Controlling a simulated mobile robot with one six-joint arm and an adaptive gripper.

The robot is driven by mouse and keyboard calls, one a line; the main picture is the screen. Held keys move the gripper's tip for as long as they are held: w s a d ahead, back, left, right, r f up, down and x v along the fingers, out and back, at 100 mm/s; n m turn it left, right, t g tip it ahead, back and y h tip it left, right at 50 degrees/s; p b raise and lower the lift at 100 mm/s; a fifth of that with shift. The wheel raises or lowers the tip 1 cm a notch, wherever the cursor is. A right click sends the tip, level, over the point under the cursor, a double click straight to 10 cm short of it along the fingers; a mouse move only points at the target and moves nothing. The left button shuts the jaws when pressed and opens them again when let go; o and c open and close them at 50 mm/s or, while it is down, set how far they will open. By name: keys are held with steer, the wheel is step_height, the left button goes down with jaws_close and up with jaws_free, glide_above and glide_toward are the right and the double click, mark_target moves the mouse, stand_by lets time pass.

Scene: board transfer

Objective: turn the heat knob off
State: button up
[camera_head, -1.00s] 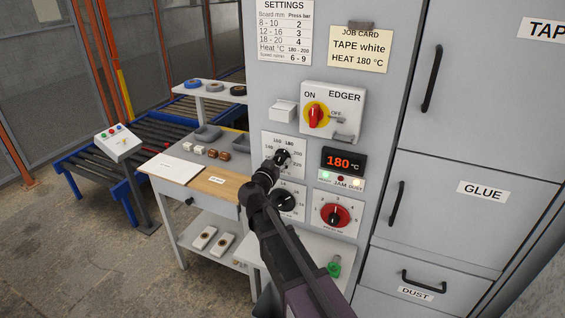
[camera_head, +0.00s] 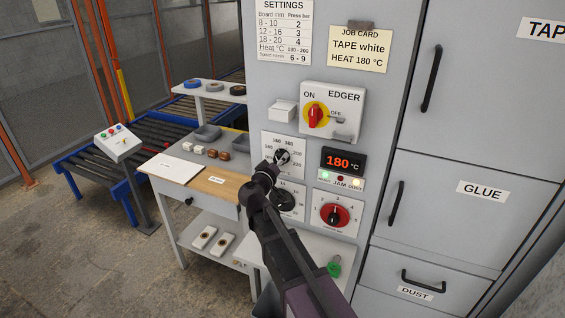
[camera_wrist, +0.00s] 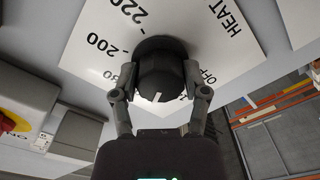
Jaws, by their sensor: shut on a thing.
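The heat knob (camera_wrist: 160,72) is round and black, on a white dial plate (camera_wrist: 85,40) marked 200, 220, HEAT and OFF. Its white pointer mark faces the bottom of the wrist view, towards my gripper's body, with OFF to its right and 200 to its left. My gripper (camera_wrist: 160,78) is shut on the knob, one finger on each side. In the head view the knob (camera_head: 283,157) shows just beyond my gripper (camera_head: 274,164). Part of the dial scale is hidden by the knob and gripper. The red display (camera_head: 338,163) reads 180 °C.
The red EDGER switch (camera_head: 316,115) is above the heat dial. A black dial (camera_head: 283,201) and a red knob (camera_head: 335,214) sit below. A workbench (camera_head: 222,185) with small parts stands left; cabinet drawers with handles are right.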

steer(key=n, duration=0.4)
steer(key=shift+s+d+n, duration=0.1)
steer(key=shift+n, duration=0.2)
steer(key=n, duration=0.9)
steer(key=shift+r, duration=0.1)
steer(key=shift+n, duration=2)
steer(key=o, duration=1.2)
steer(key=shift+c, duration=0.2)
steer(key=shift+s, duration=0.1)
